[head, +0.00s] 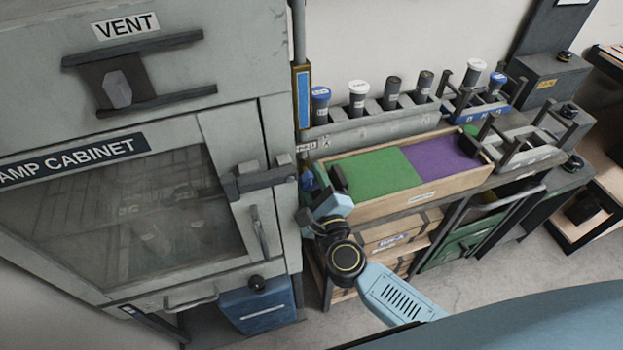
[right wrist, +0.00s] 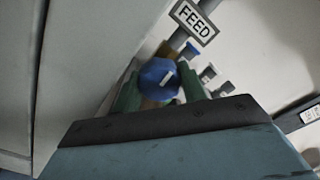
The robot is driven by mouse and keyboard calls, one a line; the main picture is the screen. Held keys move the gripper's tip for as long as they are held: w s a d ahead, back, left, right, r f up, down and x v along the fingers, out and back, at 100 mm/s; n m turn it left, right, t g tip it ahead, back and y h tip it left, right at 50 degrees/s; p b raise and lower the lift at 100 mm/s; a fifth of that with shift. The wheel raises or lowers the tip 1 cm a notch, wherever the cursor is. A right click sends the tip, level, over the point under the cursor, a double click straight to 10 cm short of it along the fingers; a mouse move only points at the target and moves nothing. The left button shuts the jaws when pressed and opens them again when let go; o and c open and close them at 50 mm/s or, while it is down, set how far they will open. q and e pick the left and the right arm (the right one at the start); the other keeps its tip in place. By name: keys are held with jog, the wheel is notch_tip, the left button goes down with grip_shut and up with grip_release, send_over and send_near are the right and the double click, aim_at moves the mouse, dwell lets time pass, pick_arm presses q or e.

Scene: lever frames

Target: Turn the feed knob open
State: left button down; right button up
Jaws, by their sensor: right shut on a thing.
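The feed knob (right wrist: 158,74) is blue and faceted, with a short white mark on its face, and shows in the right wrist view below a FEED sign (right wrist: 195,23). My right gripper (head: 322,182) is at the right side of the grey cabinet, beside the wooden tray. Its two green-looking fingers (right wrist: 160,92) stand on either side of the knob and are shut on it. In the head view the knob is largely hidden by the gripper. I cannot tell how far the knob is turned. My left gripper is not in view.
The lamp cabinet (head: 222,125) with its latch and handles stands close on the left. A wooden tray (head: 420,190) with green and purple halves lies just right of the gripper. A grey rack (head: 370,128) with several capped bottles stands behind it.

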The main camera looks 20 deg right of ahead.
jog(key=n+p, duration=0.3)
jog(key=n, duration=0.2)
jog(key=shift+r+p, duration=0.1)
jog(key=shift+p, duration=0.25)
jog(key=n+p, duration=0.1)
jog(key=n, duration=0.2)
jog(key=shift+p, duration=0.4)
jog(key=shift+n+p, duration=0.5)
jog(key=shift+n, duration=0.8)
jog(key=o, duration=0.7)
jog(key=s+b, duration=0.1)
jog(key=s, duration=1.2)
jog(key=shift+s+d, duration=0.25)
